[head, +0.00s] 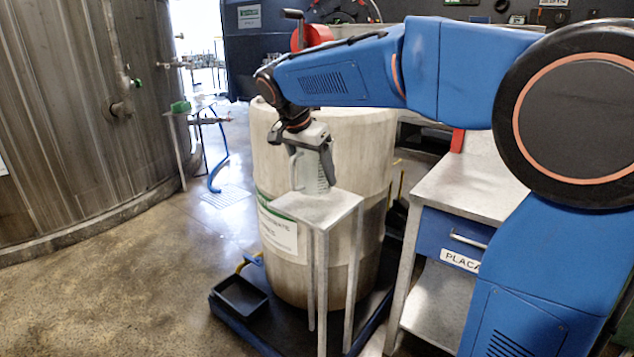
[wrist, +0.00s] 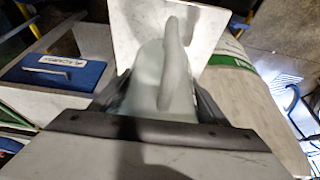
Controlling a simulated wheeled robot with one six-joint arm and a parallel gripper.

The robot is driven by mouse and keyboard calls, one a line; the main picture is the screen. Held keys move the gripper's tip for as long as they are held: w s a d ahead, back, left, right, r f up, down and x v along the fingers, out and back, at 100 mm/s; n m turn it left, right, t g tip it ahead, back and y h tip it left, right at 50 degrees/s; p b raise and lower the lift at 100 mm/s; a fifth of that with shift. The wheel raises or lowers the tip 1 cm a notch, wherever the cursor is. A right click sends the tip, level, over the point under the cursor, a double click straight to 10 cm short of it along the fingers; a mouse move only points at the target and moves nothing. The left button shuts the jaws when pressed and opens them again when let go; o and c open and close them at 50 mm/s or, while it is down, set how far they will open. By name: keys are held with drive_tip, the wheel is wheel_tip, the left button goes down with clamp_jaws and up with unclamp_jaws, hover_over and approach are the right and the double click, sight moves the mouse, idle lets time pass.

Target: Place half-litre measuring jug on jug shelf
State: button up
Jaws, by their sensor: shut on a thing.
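The half-litre measuring jug (head: 312,172) is a pale, translucent vessel with a handle and faint markings on its side. My gripper (head: 318,158) points down and is shut on the jug. In the wrist view the jug (wrist: 150,80) sits between the two dark fingers, its handle toward the top. The jug shelf (head: 322,208) appears to be the small grey square-topped stand on thin legs. The jug is upright just over the shelf top; I cannot tell whether its base touches. The shelf top also shows in the wrist view (wrist: 215,30).
A large pale drum (head: 375,150) stands right behind the shelf on a dark blue pallet with a black tray (head: 240,296). A grey workbench (head: 465,190) with a blue drawer is to the right. A big steel tank (head: 75,110) is at left, with open floor before it.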

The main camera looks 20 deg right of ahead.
sight(305, 152)
drive_tip(key=shift+w+d, duration=0.3)
drive_tip(key=shift+d, duration=0.15)
drive_tip(key=shift+f, duration=1.75)
drive_tip(key=o, duration=1.1)
drive_tip(key=shift+f, duration=0.1)
drive_tip(key=v, duration=1.2)
